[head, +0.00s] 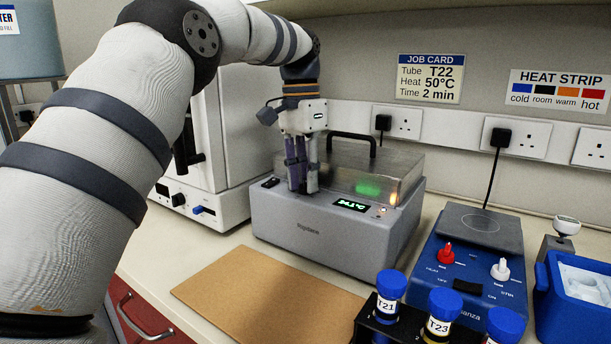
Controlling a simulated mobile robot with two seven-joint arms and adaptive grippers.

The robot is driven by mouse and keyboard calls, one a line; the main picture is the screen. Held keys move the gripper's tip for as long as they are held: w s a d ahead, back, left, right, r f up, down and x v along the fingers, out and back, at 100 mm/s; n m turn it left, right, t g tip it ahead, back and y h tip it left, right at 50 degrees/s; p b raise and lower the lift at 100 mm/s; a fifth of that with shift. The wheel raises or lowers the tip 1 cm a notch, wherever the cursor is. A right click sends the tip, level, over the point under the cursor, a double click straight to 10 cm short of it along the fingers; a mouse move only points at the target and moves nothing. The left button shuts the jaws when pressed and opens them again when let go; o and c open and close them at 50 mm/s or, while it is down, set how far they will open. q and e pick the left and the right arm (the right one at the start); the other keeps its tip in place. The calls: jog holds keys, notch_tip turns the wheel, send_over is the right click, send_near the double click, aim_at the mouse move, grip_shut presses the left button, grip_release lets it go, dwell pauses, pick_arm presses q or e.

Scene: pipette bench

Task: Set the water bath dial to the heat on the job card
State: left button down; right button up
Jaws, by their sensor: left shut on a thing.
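The grey water bath (320,238) stands at the middle of the bench with a steel lid and a black handle. My left gripper (303,188) points down at the left part of its front top edge. Its fingers are shut on the dial, which they hide. A small green display (351,205) is lit to the right of the fingers; I cannot read its figures surely. An orange lamp glows near the right corner. The job card (430,79) on the wall reads Tube T22, Heat 50°C, Time 2 min. My right gripper is not in view.
A heat strip (556,92) on the wall runs cold to hot. A blue stirrer hotplate (473,265) with red and white knobs stands right of the bath. Blue-capped tubes (390,286) stand in a rack in front. A brown mat (262,292) lies clear.

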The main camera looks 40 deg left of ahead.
pick_arm(q)
jog(key=c, duration=1.7)
grip_release()
jog(key=shift+a, duration=0.1)
jog(key=shift+o, duration=0.2)
